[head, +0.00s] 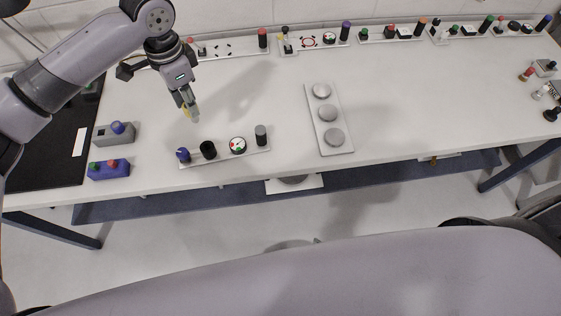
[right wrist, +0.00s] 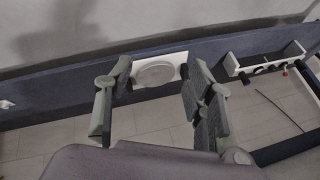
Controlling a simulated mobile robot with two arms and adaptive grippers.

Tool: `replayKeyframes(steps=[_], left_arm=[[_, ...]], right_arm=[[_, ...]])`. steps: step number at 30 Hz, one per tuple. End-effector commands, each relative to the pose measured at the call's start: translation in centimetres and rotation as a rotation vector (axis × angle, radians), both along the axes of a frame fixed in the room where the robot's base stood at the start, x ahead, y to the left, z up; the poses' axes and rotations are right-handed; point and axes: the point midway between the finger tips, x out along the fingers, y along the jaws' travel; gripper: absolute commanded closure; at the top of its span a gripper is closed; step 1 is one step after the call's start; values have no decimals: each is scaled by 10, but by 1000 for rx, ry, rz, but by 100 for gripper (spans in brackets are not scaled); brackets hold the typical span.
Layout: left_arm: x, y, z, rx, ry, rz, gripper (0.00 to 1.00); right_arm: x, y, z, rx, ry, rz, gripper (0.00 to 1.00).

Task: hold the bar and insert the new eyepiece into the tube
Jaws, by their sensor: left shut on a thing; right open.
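A light bar (head: 223,157) lies near the front edge of the table. It carries a blue knob (head: 183,155), a short black round piece (head: 208,150), a dial (head: 238,146) and a dark upright cylinder (head: 260,136). I cannot tell for sure which part is the tube. My left gripper (head: 189,103) points down behind the bar's left half. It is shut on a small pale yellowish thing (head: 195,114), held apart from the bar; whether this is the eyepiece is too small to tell. My right gripper (right wrist: 155,78) is open and empty in the right wrist view, away from the bar.
A plate with three round discs (head: 329,120) lies right of the bar. A grey box (head: 113,136) and a blue box (head: 108,170) stand left. Several similar bars (head: 230,48) line the wall. Below the table are a blue-grey beam (head: 400,175) and a white plate (right wrist: 155,84).

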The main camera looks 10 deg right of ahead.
Motion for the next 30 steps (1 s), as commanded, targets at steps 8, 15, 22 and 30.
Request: replayKeyframes(steps=[8, 15, 22, 30], left_arm=[[0, 0, 0, 0, 0, 1, 100], [0, 0, 0, 0, 0, 1, 100], [0, 0, 0, 0, 0, 1, 100], [0, 0, 0, 0, 0, 1, 100]], right_arm=[[102, 61, 107, 640, -188, -475, 51], [136, 113, 212, 1316, -92, -804, 51], [141, 140, 297, 1879, 180, -1052, 51], [178, 119, 334, 2204, 209, -1253, 51]])
